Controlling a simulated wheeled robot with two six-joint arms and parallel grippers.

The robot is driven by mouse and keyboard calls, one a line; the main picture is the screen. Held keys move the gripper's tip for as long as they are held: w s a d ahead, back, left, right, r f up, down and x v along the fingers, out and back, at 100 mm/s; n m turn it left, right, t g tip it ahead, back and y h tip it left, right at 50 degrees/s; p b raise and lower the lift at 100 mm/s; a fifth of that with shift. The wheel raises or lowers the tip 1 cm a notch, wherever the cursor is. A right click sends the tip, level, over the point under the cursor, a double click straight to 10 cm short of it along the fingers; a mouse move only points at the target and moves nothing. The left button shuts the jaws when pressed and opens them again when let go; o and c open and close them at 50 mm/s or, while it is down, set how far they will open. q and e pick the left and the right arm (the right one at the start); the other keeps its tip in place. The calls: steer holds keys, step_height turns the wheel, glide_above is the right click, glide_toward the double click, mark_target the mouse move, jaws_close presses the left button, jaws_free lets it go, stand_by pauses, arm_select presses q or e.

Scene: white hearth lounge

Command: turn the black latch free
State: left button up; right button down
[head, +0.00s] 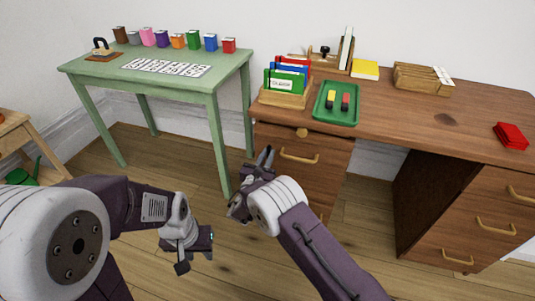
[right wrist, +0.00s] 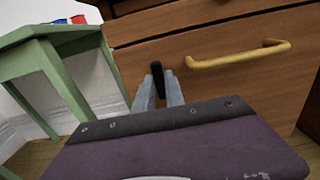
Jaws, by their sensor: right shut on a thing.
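The black latch (right wrist: 157,78) shows in the right wrist view as a small dark bar on the wooden drawer front, left of the brass handle (right wrist: 238,57). It stands nearly upright in that view. My right gripper (head: 265,157) is at the desk's left drawer unit (head: 318,161), with its two grey fingers shut on the latch, one on each side. The fingers hide the latch's lower part, and it is hard to make out in the head view. My left gripper (head: 194,262) hangs low over the floor, open and empty, away from the desk.
A green table (head: 130,70) with coloured boxes and cards stands left of the desk. The kneehole right of the drawer unit is open.

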stand_by(0.3)
steer(key=c, duration=1.4)
jaws_free()
steer(key=p+v, duration=0.3)
steer(key=v, duration=0.6)
steer(key=shift+p, duration=0.4)
